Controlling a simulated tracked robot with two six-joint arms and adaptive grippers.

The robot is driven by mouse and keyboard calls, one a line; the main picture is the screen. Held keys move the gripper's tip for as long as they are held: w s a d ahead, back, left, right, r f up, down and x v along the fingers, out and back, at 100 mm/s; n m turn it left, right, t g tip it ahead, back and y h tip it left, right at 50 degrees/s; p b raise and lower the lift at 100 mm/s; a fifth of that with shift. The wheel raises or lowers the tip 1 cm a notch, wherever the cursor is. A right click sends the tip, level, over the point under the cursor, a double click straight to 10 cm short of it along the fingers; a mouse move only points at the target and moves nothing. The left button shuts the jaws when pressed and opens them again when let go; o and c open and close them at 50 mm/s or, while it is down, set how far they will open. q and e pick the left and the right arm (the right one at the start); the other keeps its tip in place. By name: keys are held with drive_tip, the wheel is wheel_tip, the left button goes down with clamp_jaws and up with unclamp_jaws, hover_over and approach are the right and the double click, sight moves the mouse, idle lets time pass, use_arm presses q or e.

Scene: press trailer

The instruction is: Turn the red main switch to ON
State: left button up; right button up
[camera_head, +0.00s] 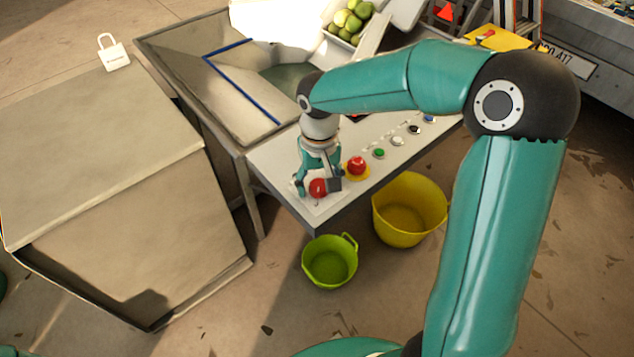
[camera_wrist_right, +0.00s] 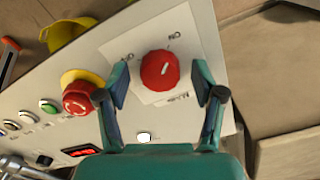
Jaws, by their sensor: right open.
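The red main switch (camera_wrist_right: 160,70) is a round red knob with a short white mark, on a pale plate with small lettering that is hard to read. In the head view the red switch (camera_head: 318,188) sits at the near left end of the control panel (camera_head: 268,160), partly hidden by the gripper. My right gripper (camera_head: 317,180) is over the switch with its fingers open. In the wrist view the right gripper (camera_wrist_right: 160,84) has one finger on either side of the knob, with gaps showing. My left gripper does not show.
A red button with a yellow collar (camera_head: 356,166) is close beside the right gripper. Green, white, black and blue buttons follow along the panel. A green bucket (camera_head: 330,262) and a yellow bucket (camera_head: 408,210) stand on the floor below. A metal trough (camera_head: 190,65) is behind.

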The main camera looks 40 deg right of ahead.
sight(319, 184)
wheel_tip(319, 184, up, 12)
idle(0.6)
drive_tip(key=shift+f, duration=0.1)
